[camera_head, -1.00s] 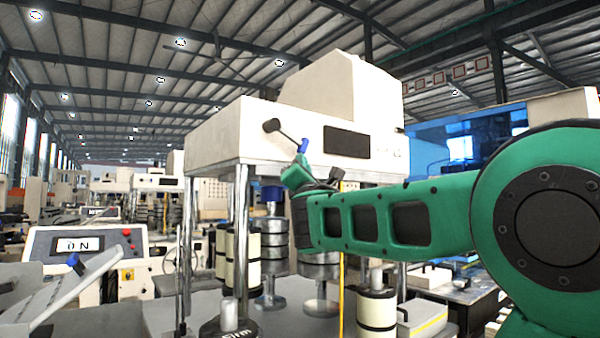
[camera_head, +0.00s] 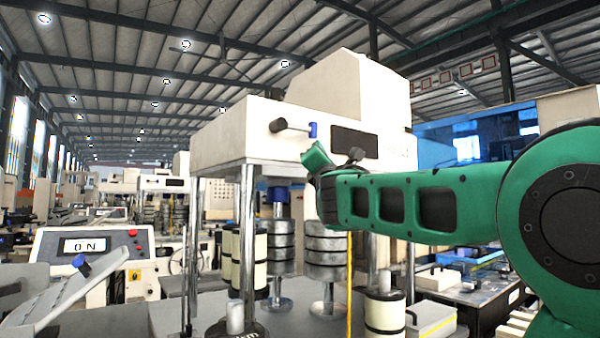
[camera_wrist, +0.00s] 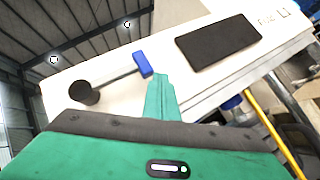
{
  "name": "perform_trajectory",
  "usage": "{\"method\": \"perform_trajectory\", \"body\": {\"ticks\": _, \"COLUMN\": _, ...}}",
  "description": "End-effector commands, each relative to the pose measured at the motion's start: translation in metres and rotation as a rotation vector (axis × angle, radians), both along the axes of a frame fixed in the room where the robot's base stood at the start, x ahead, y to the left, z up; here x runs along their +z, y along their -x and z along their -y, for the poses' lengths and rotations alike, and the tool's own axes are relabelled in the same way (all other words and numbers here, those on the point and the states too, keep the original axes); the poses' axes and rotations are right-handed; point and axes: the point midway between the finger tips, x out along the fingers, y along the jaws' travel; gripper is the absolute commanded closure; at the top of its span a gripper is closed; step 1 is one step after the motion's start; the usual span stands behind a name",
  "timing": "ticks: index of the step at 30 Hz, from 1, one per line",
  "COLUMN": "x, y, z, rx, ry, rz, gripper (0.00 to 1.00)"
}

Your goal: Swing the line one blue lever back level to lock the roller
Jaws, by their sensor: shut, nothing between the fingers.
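The lever has a black round hub (camera_head: 278,125), a thin arm and a blue end (camera_head: 313,130), on the front of a cream machine housing (camera_head: 225,138). In the head view the lever lies about level, its blue end to the right. In the wrist view the blue end (camera_wrist: 142,64) is just above and left of my fingertips (camera_wrist: 160,82). I cannot tell whether they touch. My green gripper (camera_head: 314,154) is shut and empty, just below the blue end.
A dark panel (camera_head: 355,142) is right of the lever. Steel posts (camera_head: 247,235), stacked cream rolls (camera_head: 261,262) and grey rolls (camera_head: 325,250) stand under the housing. A console (camera_head: 88,248) reading "0 N" is at left. A yellow strip (camera_head: 349,285) hangs below my arm.

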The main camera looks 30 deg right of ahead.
Motion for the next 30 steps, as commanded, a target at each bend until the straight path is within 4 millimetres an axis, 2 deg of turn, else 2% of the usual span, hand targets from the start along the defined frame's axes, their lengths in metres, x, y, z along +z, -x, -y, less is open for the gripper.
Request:
{"method": "perform_trajectory", "body": {"ticks": 10, "x": 0.003, "y": 0.002, "z": 0.001, "rx": -0.003, "ry": 0.002, "rz": 0.006, "gripper": 1.00}}
{"method": "perform_trajectory", "body": {"ticks": 14, "x": -0.004, "y": 0.001, "z": 0.001, "rx": -0.003, "ry": 0.000, "rz": 0.004, "gripper": 1.00}}
{"method": "perform_trajectory", "body": {"ticks": 17, "x": -0.017, "y": 0.000, "z": 0.001, "rx": -0.002, "ry": 0.000, "rz": 0.001, "gripper": 1.00}}
{"method": "perform_trajectory", "body": {"ticks": 21, "x": -0.045, "y": -0.002, "z": 0.000, "rx": -0.001, "ry": 0.000, "rz": -0.004, "gripper": 1.00}}
{"method": "perform_trajectory", "body": {"ticks": 30, "x": -0.087, "y": 0.045, "z": 0.005, "rx": -0.002, "ry": 0.001, "rz": -0.001, "gripper": 1.00}}
